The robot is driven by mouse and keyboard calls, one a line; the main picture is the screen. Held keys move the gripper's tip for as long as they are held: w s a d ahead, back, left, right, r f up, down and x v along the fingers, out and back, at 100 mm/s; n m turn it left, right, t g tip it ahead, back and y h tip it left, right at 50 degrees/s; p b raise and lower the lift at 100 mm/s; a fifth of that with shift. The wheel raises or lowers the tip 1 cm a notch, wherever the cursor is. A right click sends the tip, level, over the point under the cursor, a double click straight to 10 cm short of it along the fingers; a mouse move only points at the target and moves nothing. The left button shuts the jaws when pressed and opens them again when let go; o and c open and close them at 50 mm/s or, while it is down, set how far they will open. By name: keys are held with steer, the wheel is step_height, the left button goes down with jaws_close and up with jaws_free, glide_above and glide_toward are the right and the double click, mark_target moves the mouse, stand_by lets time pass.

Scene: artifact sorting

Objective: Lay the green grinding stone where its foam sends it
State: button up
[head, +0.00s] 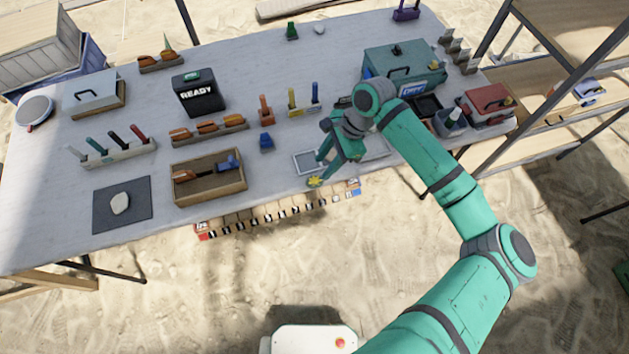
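I cannot pick out the green grinding stone with certainty. A small green piece (291,32) stands at the table's back edge, too small to identify. A dark grey foam mat (136,217) lies at the front left of the table, with a pale rounded stone (120,203) on it. My gripper (321,170) is low over the table's front edge, right of the wooden tray, beside a pale framed panel (304,162). A yellow star-shaped thing (314,181) shows at its tip. Whether the fingers hold anything is unclear.
A wooden tray (209,199) holds tools left of my gripper. Tool racks (118,152) and a black READY box (198,92) stand on the left half. A green chest (404,65) and a red box (487,103) stand on the right. The back middle is mostly clear.

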mark_target(316, 180)
steer(key=x, duration=0.7)
steer(key=shift+d+f, duration=0.35)
steer(key=shift+c, duration=0.6)
steer(key=shift+w, duration=0.1)
steer(key=c, duration=0.7)
